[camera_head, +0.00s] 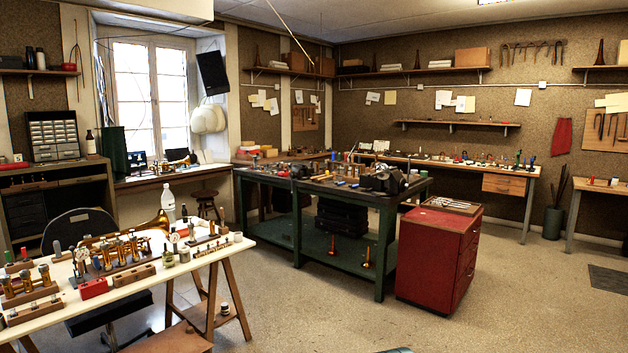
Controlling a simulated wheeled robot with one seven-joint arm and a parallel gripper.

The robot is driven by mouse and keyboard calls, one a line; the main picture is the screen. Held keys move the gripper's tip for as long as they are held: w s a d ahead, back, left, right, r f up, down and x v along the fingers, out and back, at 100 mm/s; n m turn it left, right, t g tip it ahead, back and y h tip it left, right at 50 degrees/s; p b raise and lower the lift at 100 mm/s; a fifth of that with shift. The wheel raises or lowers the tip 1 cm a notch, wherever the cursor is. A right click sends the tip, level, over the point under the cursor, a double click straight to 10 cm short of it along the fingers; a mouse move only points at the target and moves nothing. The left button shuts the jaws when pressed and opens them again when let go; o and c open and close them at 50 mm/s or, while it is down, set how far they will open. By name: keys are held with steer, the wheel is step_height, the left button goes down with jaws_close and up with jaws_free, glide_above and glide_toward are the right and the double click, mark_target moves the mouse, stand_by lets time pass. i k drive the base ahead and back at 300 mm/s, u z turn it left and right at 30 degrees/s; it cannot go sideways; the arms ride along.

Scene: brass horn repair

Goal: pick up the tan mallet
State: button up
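I cannot make out a tan mallet for certain; the tools on the benches are small and crowded. The green workbench (280,228) in the middle holds many small tools and parts on its dark top. Two small orange upright items (367,256) show at its lower shelf, too small to identify. The white trestle table (262,252) at the left front holds brass valve parts (128,248), wooden racks and a red box (94,288). My gripper is not in view.
A red drawer cabinet (428,262) stands at the right end of the green workbench. A chair (80,222) stands behind the white table. A long bench (505,184) runs along the back wall.

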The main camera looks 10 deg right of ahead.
mark_target(326, 178)
steer(key=z, duration=0.25)
steer(key=i, duration=7.5)
steer(key=z, duration=1.45)
